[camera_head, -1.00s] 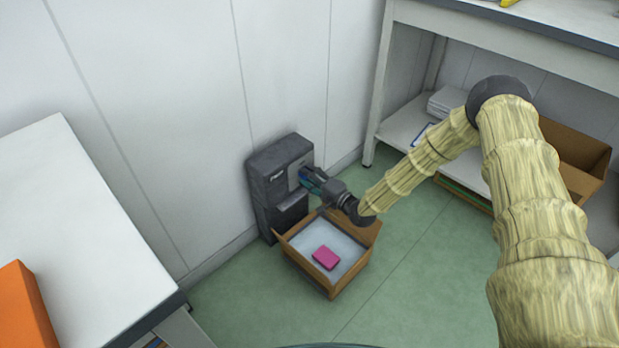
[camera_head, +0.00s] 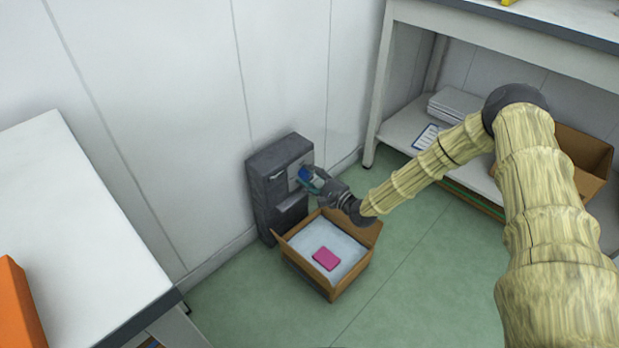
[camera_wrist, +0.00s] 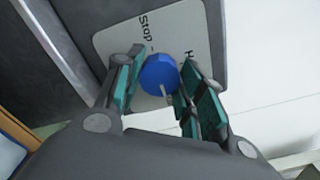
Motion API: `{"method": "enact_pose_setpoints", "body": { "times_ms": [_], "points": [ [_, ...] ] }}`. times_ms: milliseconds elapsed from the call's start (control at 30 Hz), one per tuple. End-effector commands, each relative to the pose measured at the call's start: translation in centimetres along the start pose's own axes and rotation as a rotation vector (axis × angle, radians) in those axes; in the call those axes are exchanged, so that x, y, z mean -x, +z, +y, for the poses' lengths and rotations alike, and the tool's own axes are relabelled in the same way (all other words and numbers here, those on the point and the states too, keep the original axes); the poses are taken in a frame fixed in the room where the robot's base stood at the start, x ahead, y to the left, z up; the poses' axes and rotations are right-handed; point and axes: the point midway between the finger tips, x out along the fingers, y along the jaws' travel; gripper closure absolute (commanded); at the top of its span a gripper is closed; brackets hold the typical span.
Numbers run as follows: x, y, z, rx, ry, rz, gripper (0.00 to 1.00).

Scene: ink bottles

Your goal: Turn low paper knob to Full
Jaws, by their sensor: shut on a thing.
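The blue knob (camera_wrist: 158,74) sits on a pale label plate (camera_wrist: 112,42) on the front of a dark grey machine (camera_head: 262,172). In the wrist view, "Stop" is readable on the plate, and another word is mostly hidden behind a finger. A thin light pointer shows on the knob's lower side. My gripper (camera_wrist: 155,85) has its teal-padded fingers on either side of the knob and is shut on it. In the head view, my gripper (camera_head: 313,180) reaches the machine's upper front from the right.
An open cardboard box (camera_head: 331,283) with white contents and a pink block (camera_head: 327,258) stands on the floor below my gripper. A shelf (camera_head: 404,128) with papers is at right. A white table (camera_head: 80,230) is at left. Green floor is clear in front.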

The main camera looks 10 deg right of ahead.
Motion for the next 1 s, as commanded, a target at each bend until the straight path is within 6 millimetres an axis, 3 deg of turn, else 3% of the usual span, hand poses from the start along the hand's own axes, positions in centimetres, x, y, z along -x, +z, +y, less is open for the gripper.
{"method": "enact_pose_setpoints", "body": {
  "times_ms": [400,433,533,1000],
  "points": [
    [0.08,-0.19,-0.02,-0.006,0.0,0.003,0.86],
    [0.08,-0.19,-0.02,-0.006,0.0,0.003,0.58],
    [0.06,-0.16,-0.02,-0.006,0.0,0.003,0.4],
    [0.92,-0.09,-0.02,-0.006,0.0,0.001,0.4]
  ]
}}
